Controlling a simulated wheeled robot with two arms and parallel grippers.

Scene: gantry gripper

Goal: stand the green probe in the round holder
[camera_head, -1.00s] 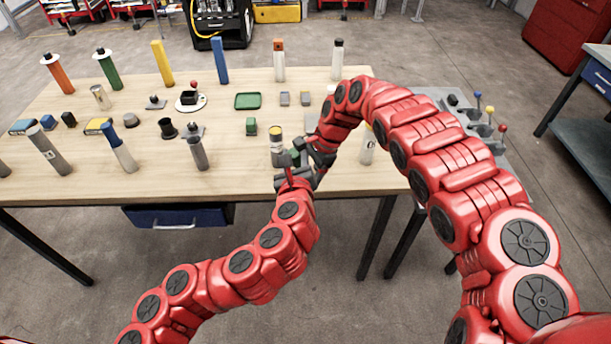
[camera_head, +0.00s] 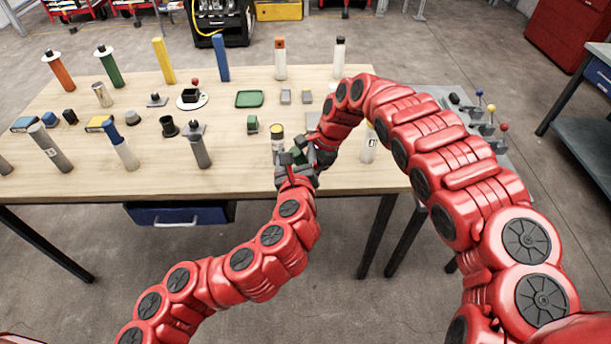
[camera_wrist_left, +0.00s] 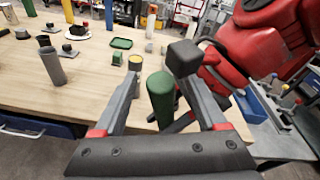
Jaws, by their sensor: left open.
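The green probe (camera_wrist_left: 161,98) is a green cylinder held off the table, upright between my left fingers in the left wrist view. In the head view only a bit of it (camera_head: 297,157) shows between the two grippers. My left gripper (camera_head: 298,164) is open, its fingers on either side of the probe with gaps in the wrist view (camera_wrist_left: 158,62). My right gripper (camera_head: 324,152) comes from the right and appears shut on the probe; its fingers are mostly hidden. A black round cup (camera_head: 168,127) on the table may be the round holder; I cannot be certain.
A grey cylinder with a yellow top (camera_head: 277,138) stands just behind my grippers. A grey cylinder (camera_head: 199,150) stands left of them, and a green block (camera_head: 252,124) behind. Several tall coloured posts line the table's back edge.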

